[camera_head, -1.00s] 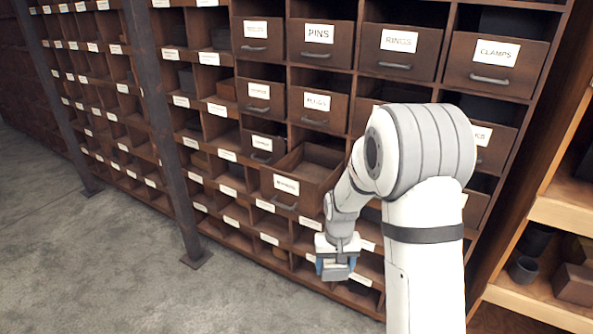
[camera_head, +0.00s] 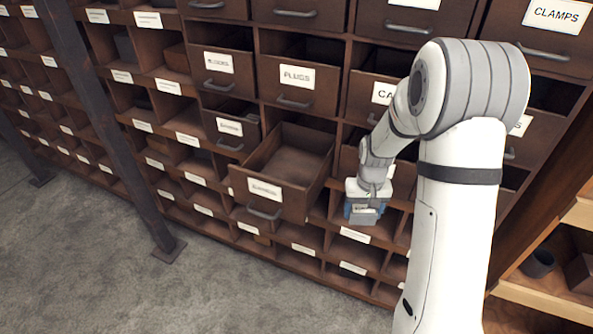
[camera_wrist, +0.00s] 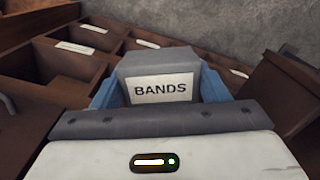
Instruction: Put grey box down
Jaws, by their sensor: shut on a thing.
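A grey box (camera_wrist: 160,66) with a white label reading BANDS shows in the wrist view. It sits between the blue fingers of my gripper (camera_wrist: 160,92), which are shut on it. In the head view my gripper (camera_head: 364,210) hangs in front of the cabinet, just right of a pulled-out drawer (camera_head: 283,178).
A wooden cabinet (camera_head: 262,57) of labelled drawers and open compartments fills the back. Open cubbies (camera_head: 304,238) lie below the drawer. A dark metal post (camera_head: 110,125) stands left. A shelf (camera_head: 548,293) stands at right. The grey floor (camera_head: 80,250) at left is clear.

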